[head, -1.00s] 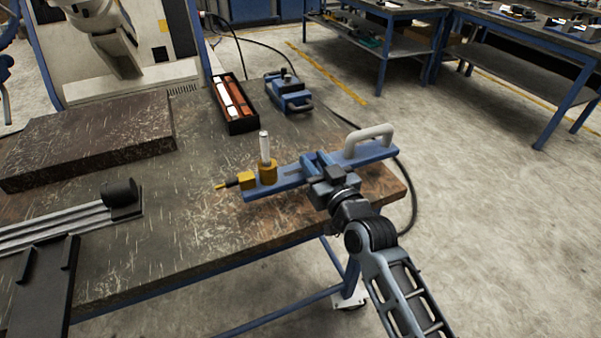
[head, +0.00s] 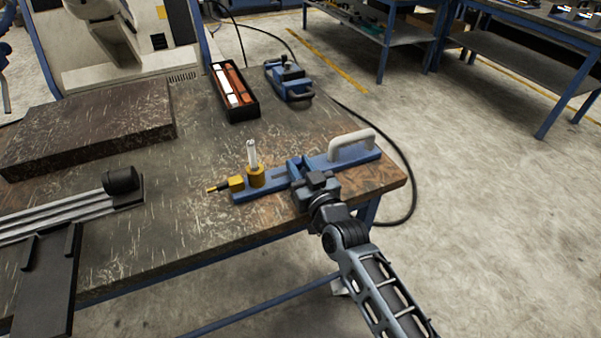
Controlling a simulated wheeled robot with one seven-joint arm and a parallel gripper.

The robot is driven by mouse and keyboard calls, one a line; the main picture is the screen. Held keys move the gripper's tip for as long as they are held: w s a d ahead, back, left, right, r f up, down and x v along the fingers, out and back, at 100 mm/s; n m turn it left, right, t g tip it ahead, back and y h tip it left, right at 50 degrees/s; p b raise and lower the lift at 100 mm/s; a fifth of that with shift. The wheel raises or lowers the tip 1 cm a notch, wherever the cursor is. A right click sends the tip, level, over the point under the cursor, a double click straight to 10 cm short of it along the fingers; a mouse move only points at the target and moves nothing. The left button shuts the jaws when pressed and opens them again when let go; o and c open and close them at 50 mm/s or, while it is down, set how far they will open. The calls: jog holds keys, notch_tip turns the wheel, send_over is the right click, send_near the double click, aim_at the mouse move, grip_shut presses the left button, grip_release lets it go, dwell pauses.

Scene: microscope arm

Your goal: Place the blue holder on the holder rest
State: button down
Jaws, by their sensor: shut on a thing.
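The blue holder (head: 278,174) is a long blue bar. A brass cylinder with an upright clear tube (head: 253,160) and a brass-tipped nozzle are at its left end, and a pale grey handle (head: 352,146) is at its right end. My gripper (head: 310,180) is shut on the bar near its middle, from the near side. The bar lies level, low over the table's right corner; I cannot tell whether it touches the table. A black fixture with two upright tabs (head: 46,275) stands at the lower left and may be the holder rest, but I cannot be sure.
Pale metal rails with a black knob (head: 121,180) lie left of the holder. A dark slab (head: 88,135) is behind them. A black box with red and white pieces (head: 240,113) and a blue device (head: 292,85) stand farther back. The table between holder and rails is clear.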

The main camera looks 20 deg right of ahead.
jog(key=shift+r, duration=0.2)
jog(key=shift+f, duration=0.25)
jog(key=c, duration=0.8)
grip_release()
jog(key=shift+f, duration=0.15)
jog(key=s, duration=0.7)
jog(key=shift+s+d+f+b, duration=0.15)
jog(key=shift+s+d+b, duration=0.15)
jog(key=shift+s, duration=0.1)
